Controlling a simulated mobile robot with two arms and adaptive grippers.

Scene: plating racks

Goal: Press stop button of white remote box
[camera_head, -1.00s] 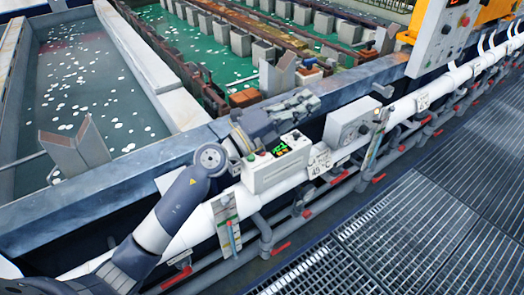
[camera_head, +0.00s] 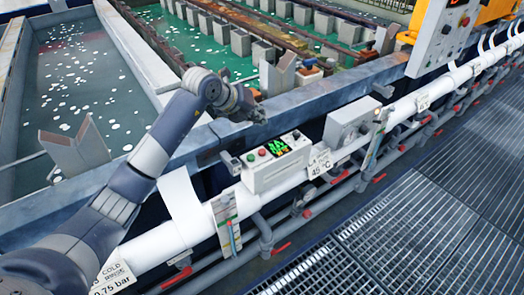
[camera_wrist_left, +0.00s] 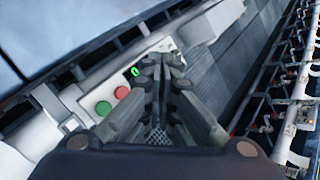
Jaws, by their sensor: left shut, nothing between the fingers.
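The white remote box (camera_head: 270,175) sits on the white pipe in front of the tank edge. Its lit green display (camera_head: 281,147) faces up, with small buttons on its left part. My left gripper (camera_head: 258,115) is shut and empty, above and behind the box near the tank rim, apart from the buttons. Its fingers also show in the left wrist view (camera_wrist_left: 162,62), covering part of the box. My right gripper is out of view.
A grey box (camera_head: 350,122) stands along the pipe to the right. A control panel (camera_head: 440,38) with buttons is at the top right. A tank rim (camera_head: 330,88) runs behind the boxes. Grating (camera_head: 400,230) lies open in front.

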